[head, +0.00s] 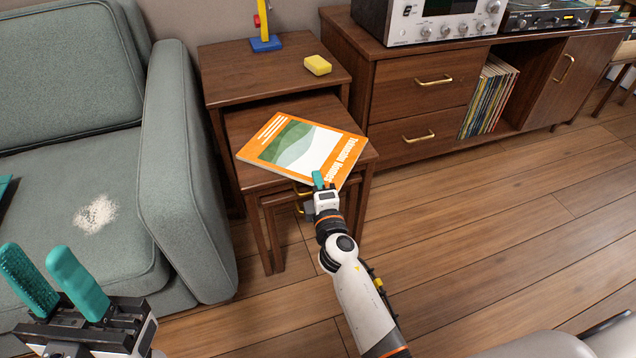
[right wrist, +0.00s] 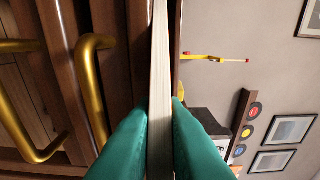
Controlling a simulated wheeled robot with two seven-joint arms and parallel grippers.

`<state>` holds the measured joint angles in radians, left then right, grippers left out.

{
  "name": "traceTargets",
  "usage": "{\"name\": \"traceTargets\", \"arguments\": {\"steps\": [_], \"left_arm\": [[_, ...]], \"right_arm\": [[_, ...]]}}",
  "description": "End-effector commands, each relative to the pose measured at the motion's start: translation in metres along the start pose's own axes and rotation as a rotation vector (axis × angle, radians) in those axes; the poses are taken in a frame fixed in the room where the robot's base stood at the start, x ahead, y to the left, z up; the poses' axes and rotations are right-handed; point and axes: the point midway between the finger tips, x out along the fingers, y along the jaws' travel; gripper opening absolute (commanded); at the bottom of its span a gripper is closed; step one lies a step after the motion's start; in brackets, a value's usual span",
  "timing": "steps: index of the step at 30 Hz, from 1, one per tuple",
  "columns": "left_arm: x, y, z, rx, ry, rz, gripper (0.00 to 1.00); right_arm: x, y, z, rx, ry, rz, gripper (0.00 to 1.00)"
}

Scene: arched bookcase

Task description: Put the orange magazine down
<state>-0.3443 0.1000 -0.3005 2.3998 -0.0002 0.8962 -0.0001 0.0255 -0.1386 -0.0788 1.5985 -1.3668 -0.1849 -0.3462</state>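The orange magazine (head: 303,146), with a green and white cover picture, lies flat over the top of the lower, front nesting table (head: 240,125) in the head view. Its near corner reaches past the table's front edge. My right gripper (head: 318,181) is at that near edge. In the right wrist view its teal fingers (right wrist: 160,140) are closed on both sides of the magazine's page edge (right wrist: 160,60). Whether the magazine rests fully on the tabletop is hard to tell. My left gripper (head: 52,280) is open and empty at the lower left, in front of the sofa.
The higher nesting table (head: 230,75) behind holds a yellow sponge (head: 317,65) and a blue-based toy stand (head: 266,44). A green sofa (head: 185,180) stands left. A wooden cabinet (head: 415,85) with brass handles stands right. The floor (head: 500,220) at right is clear.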

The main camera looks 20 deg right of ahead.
Motion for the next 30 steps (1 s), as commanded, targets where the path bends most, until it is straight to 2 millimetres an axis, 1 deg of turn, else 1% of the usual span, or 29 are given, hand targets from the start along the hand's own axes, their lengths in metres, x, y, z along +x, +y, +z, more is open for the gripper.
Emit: {"name": "traceTargets", "arguments": {"steps": [1,3,4,11,15,17,19,27,30], "left_arm": [[0.002,0.0,0.0,0.0,-0.006,-0.002,0.36],[0.002,0.0,0.0,0.0,-0.009,-0.003,0.36],[0.002,0.0,0.0,0.0,-0.009,-0.003,0.36],[0.003,0.0,0.0,0.0,-0.008,-0.003,0.36],[0.006,0.0,0.002,0.0,-0.007,-0.002,0.36],[0.003,0.0,0.002,-0.001,-0.002,0.001,0.36],[0.001,0.0,0.001,-0.001,0.005,0.003,0.36],[-0.009,0.0,-0.001,-0.001,0.011,0.004,0.36],[-0.01,0.0,-0.003,0.0,0.006,0.0,0.36]], "right_arm": [[0.0,0.0,0.0,0.0,0.0,0.0,0.19],[0.0,0.0,0.0,0.0,0.0,0.0,0.3],[0.0,0.0,0.0,0.0,0.0,0.0,0.33],[0.0,0.0,0.0,0.0,0.0,0.0,0.33],[-0.002,-0.004,0.0,0.0,0.0,0.001,0.33],[-0.011,-0.002,0.0,0.0,0.0,0.002,0.33],[-0.023,-0.001,0.0,0.0,0.0,0.002,0.33],[-0.083,0.001,0.0,0.0,0.0,0.003,0.33],[-0.1,0.001,0.0,-0.001,0.001,0.003,0.33]]}}
